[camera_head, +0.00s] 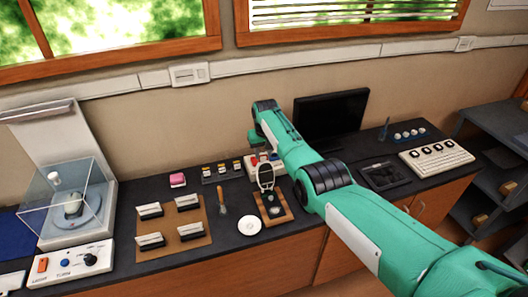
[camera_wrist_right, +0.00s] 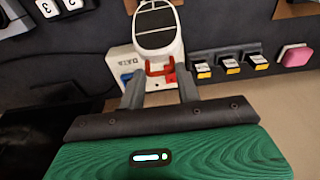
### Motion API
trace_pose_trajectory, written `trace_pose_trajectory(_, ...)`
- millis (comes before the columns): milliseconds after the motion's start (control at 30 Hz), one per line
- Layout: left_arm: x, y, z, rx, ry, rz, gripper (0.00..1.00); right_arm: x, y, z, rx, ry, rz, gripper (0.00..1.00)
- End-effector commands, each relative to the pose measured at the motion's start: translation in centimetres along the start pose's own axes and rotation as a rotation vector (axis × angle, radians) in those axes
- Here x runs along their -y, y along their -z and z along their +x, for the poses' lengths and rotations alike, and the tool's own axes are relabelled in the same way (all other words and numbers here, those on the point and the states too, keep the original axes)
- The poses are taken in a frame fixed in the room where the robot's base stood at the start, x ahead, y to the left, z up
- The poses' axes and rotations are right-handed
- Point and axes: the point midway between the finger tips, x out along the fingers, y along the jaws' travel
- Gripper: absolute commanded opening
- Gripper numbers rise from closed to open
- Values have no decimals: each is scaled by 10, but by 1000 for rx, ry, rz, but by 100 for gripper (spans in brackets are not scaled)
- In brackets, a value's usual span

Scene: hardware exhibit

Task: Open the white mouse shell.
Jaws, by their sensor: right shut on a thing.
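The white mouse shell (camera_head: 266,177) stands tilted up above the mouse base (camera_head: 273,205), which sits on a small wooden board (camera_head: 285,216). In the right wrist view the shell (camera_wrist_right: 158,28) has a white rim and dark panels, with its near end at my fingertips. My right gripper (camera_wrist_right: 159,76) is shut on the shell, its two dark fingers on either side of that end. In the head view my teal right arm reaches in from the right, and the fingers are hard to make out. My left gripper is not in view.
A white data box (camera_wrist_right: 122,66) with a red part stands close behind the shell. A white disc (camera_head: 249,225) and a screwdriver (camera_head: 222,203) lie to the left. A brown mat (camera_head: 173,228) holds several blocks. A dark monitor (camera_head: 331,115) stands at the back.

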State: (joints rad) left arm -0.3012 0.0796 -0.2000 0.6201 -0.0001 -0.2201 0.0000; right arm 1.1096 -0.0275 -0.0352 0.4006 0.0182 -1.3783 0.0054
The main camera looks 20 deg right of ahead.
Motion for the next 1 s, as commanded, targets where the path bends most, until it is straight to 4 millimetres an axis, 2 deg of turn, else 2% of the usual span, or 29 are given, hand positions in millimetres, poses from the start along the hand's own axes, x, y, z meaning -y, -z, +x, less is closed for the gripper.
trace_pose_trajectory(133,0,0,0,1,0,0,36,5,3,-4,-11,8,-3,0)
trace_pose_trajectory(167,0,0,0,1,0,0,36,5,4,-4,-11,8,-3,35)
trace_pose_trajectory(233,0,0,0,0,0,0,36,5,3,-4,-10,7,-3,49)
trace_pose_trajectory(267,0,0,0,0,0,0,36,4,3,-4,-10,6,-3,51)
trace_pose_trajectory(667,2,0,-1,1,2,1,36,1,2,-7,-5,2,-1,51)
trace_pose_trajectory(867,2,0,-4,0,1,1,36,2,2,-30,-7,1,-1,51)
trace_pose_trajectory(1000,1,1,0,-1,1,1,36,3,2,-53,-8,2,-2,51)
